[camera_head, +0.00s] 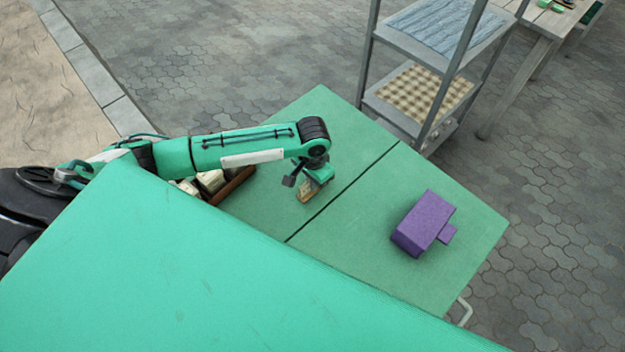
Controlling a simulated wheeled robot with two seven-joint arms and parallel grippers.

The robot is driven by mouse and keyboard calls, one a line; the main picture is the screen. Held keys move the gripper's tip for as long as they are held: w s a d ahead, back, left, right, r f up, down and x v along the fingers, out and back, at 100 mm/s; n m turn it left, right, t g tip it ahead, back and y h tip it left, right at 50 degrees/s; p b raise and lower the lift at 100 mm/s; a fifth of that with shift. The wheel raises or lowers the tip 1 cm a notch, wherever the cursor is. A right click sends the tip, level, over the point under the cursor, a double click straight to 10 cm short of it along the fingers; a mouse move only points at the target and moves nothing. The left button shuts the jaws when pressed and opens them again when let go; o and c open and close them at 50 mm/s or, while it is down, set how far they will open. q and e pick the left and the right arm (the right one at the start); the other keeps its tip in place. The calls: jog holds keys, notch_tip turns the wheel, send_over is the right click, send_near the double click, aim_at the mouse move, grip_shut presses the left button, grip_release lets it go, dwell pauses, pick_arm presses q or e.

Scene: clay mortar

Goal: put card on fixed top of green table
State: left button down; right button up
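The green table (365,205) has a flat top split by a dark seam into a left and a right part. My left gripper (308,186) is low over the left part, close to the seam. It seems shut on a small tan piece (307,193) with a brown edge. This may be the card, but it is too small to be sure. I cannot tell whether the piece touches the tabletop. My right gripper is not in view.
A purple box (424,222) with a small tab sits on the right part. A brown tray (236,184) with pale items lies at the left edge, partly hidden. A metal shelf (410,45) stands behind. The table's right part is mostly clear.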

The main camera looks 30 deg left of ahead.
pick_arm(q)
jog(key=shift+f, duration=0.1)
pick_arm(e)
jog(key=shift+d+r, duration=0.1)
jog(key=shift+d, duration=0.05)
